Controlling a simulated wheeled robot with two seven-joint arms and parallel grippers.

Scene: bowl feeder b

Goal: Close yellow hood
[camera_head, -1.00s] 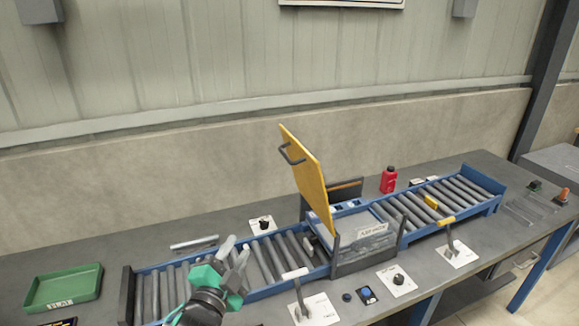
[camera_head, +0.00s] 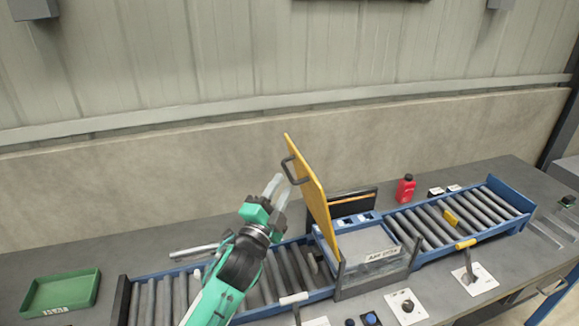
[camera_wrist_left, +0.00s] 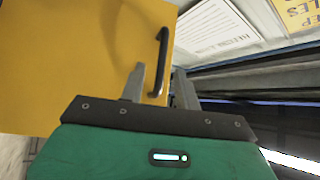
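The yellow hood (camera_head: 311,190) stands raised and tilted over the middle station of the conveyor. A dark handle (camera_head: 291,171) sticks out from its left face. My left gripper (camera_head: 278,187) is just left of the handle, fingers pointing up toward it. My right gripper is not in view.
The blue roller conveyor (camera_head: 521,203) runs across the grey table. A green tray (camera_head: 62,292) sits at the left, and a red bottle (camera_head: 405,189) stands behind the conveyor. Small control panels (camera_head: 406,306) and levers line the front. The space above the table's left part is clear.

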